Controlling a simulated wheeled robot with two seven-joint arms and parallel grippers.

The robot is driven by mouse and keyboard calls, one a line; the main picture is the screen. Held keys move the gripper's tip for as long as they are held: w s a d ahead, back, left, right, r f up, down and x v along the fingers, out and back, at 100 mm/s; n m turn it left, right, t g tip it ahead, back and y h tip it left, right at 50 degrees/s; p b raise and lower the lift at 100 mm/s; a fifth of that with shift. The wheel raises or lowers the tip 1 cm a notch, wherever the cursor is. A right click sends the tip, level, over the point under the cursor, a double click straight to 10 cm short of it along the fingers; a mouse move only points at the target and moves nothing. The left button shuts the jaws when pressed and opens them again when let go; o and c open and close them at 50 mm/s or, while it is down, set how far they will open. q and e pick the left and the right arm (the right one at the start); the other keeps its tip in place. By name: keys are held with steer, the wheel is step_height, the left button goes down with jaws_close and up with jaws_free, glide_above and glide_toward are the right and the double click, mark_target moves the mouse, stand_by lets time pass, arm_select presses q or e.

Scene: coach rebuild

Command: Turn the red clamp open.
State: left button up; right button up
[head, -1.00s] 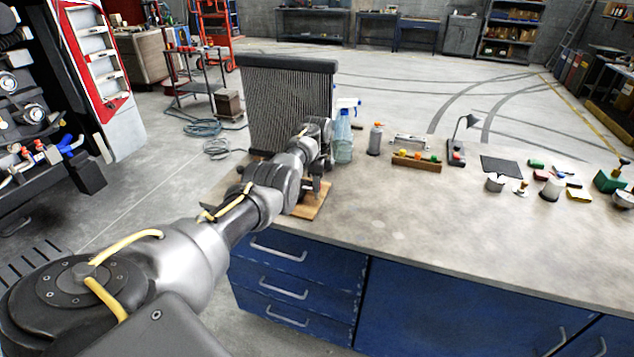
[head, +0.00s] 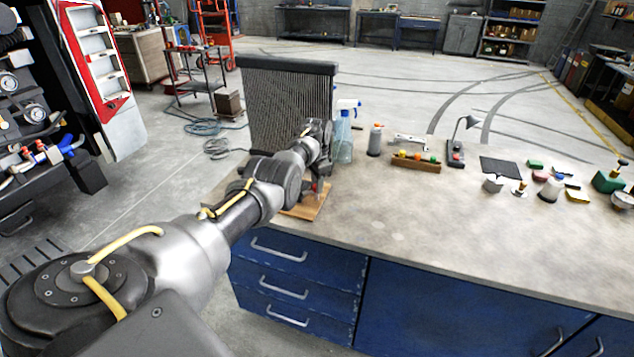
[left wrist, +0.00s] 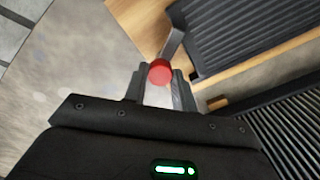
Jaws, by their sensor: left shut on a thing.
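The red clamp shows in the left wrist view as a round red end (left wrist: 159,73) on a grey metal lever (left wrist: 172,42). My left gripper (left wrist: 160,88) is shut on this red end, with one finger on each side of it. In the head view my left gripper (head: 318,186) is low over a wooden board (head: 308,208) at the left end of the workbench, and a speck of red shows there. My forearm hides most of the clamp in that view. My right gripper is not in view.
A tall black finned radiator (head: 285,105) stands just behind the gripper. A spray bottle (head: 344,140) and a grey canister (head: 375,140) stand to its right. A wooden rack (head: 416,163) lies farther right. The front middle of the workbench (head: 430,220) is clear.

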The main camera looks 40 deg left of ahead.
arm_select(q)
steer(key=n, duration=0.4)
steer(key=shift+n, duration=0.3)
steer(key=n, duration=0.5)
steer(key=shift+n, duration=0.3)
steer(key=o, duration=1)
steer(key=shift+r, duration=0.15)
step_height(320, 180, up, 11)
steer(key=p, duration=0.9)
steer(key=shift+f+p, duration=0.2)
steer(key=shift+p, duration=0.1)
